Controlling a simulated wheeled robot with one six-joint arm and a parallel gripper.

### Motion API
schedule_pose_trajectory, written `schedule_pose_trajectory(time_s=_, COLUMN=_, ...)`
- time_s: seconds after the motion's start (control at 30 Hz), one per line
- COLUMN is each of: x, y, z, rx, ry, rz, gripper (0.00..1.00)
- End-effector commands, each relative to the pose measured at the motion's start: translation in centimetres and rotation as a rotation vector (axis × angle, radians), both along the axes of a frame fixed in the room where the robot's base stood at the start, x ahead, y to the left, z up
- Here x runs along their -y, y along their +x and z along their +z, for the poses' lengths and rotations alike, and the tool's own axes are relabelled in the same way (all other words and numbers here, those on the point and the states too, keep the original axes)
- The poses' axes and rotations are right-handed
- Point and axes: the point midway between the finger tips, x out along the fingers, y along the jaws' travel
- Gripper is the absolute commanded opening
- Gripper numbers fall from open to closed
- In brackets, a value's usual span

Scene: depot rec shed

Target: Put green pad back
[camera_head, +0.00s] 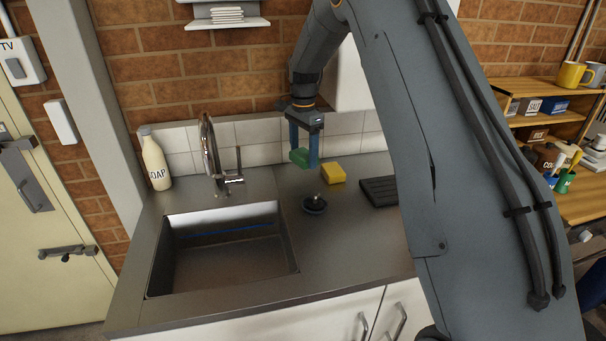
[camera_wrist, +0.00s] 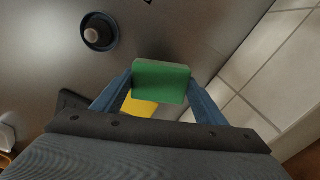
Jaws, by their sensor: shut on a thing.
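The green pad (camera_head: 300,157) is held between the blue fingers of my gripper (camera_head: 304,158), above the steel counter near the tiled wall. In the wrist view the green pad (camera_wrist: 161,82) sits squarely between both fingertips of my gripper (camera_wrist: 160,88). A yellow sponge (camera_head: 333,173) lies on the counter just right of the gripper. In the wrist view the yellow sponge (camera_wrist: 138,104) is partly hidden behind the green pad.
A black ridged mat (camera_head: 380,190) lies right. The sink (camera_head: 222,250) and tap (camera_head: 232,178) are left, with a soap bottle (camera_head: 156,160) behind. Bare counter lies right of the sink.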

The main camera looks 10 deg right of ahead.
Motion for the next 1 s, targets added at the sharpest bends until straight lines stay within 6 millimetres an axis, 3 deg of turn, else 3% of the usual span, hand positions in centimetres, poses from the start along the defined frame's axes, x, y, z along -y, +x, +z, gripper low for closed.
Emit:
schedule_pose_trajectory(time_s=0.1, x=0.0, y=-0.1, z=-1.8, rx=-0.002, ry=0.000, rz=0.000, gripper=0.41)
schedule_pose_trajectory(time_s=0.57, x=0.0, y=0.0, z=-6.4, rx=0.000, ry=0.000, rz=0.000, gripper=0.41)
schedule_pose_trajectory(time_s=0.97, x=0.0, y=0.0, z=-7.1, rx=0.001, ry=0.000, rz=0.000, gripper=0.41)
schedule_pose_trajectory(time_s=1.0, x=0.0, y=0.0, z=-7.1, rx=0.001, ry=0.000, rz=0.000, gripper=0.72)
